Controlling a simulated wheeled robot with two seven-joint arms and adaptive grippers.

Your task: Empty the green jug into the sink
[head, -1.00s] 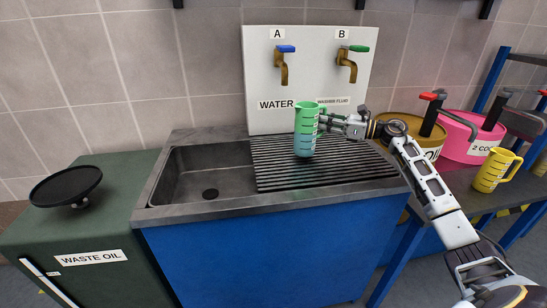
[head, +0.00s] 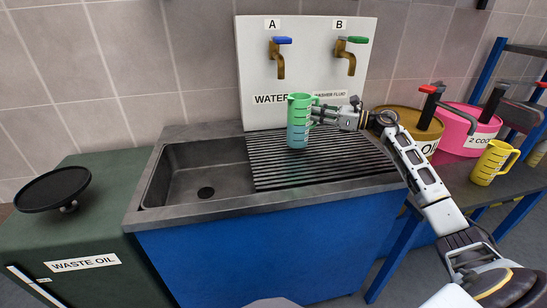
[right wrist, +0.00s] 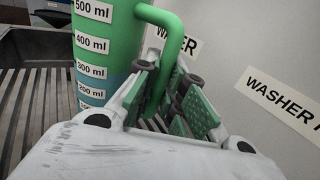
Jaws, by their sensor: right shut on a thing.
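The green jug (head: 299,122) is upright in front of the tap panel, over the ribbed drain rack (head: 318,160). I cannot tell whether its base touches the rack. The right wrist view shows its green wall (right wrist: 110,25) with ml marks and a bluish lower part that looks like liquid. My right gripper (head: 322,114) comes from the right and is shut on the jug's handle (right wrist: 164,50); its fingers (right wrist: 172,98) lie around the handle's lower part. The sink basin (head: 180,182) with a dark drain is left of the rack. My left gripper is not in view.
Tap A (head: 278,58) and tap B (head: 348,56) hang on the white panel. A waste oil cabinet (head: 70,235) with a black funnel dish (head: 52,188) stands left. A yellow jug (head: 490,163) and a pink can (head: 462,140) stand right.

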